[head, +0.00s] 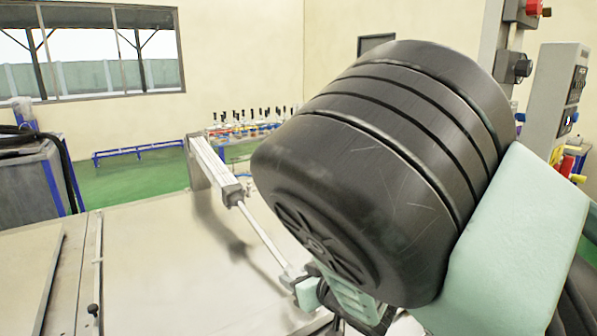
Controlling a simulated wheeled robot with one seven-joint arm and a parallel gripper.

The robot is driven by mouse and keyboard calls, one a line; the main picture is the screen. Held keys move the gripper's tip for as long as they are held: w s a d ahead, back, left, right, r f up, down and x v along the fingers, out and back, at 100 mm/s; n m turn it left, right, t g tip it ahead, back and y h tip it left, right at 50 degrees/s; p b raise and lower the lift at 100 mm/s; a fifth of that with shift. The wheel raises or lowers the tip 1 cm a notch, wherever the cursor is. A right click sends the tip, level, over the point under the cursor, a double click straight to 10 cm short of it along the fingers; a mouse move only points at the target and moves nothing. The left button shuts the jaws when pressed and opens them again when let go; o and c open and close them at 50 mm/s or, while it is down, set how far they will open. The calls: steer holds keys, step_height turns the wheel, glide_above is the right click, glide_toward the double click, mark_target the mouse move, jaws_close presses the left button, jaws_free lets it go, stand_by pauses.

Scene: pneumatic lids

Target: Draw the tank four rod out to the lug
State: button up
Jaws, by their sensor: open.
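A grey pneumatic cylinder (214,168) is fixed to an upright bracket over the pale lid or tank top. Its thin bright rod (262,232) reaches down and right to a small metal end piece (290,275). My gripper (305,288), with mint-green and black parts, is at the rod's end; its jaws are open. The rod end is beside or between the fingers; I cannot tell which. My own arm hides most of the gripper and the area to its right. I cannot make out the lug or any tank number.
The pale flat top (165,265) is wide and clear left of the rod. A rail with a dark knob (93,309) runs along its left side. A grey cabinet with black hoses (35,180) stands at far left. A control box (557,105) stands at right.

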steer(key=shift+c, duration=0.3)
steer(key=c, duration=1)
steer(key=shift+s+d+f+b, duration=0.25)
steer(key=shift+s+d, duration=0.25)
steer(key=shift+s, duration=0.2)
steer(key=shift+s+d+f+b, duration=0.15)
steer(key=shift+s+d+b, duration=0.1)
steer(key=shift+s+d, duration=0.35)
steer(key=shift+s+a, duration=0.1)
steer(key=o, duration=1.1)
steer(key=shift+r, duration=0.1)
steer(key=shift+c, duration=0.2)
steer(key=p+v, duration=0.1)
steer(key=v, duration=0.5)
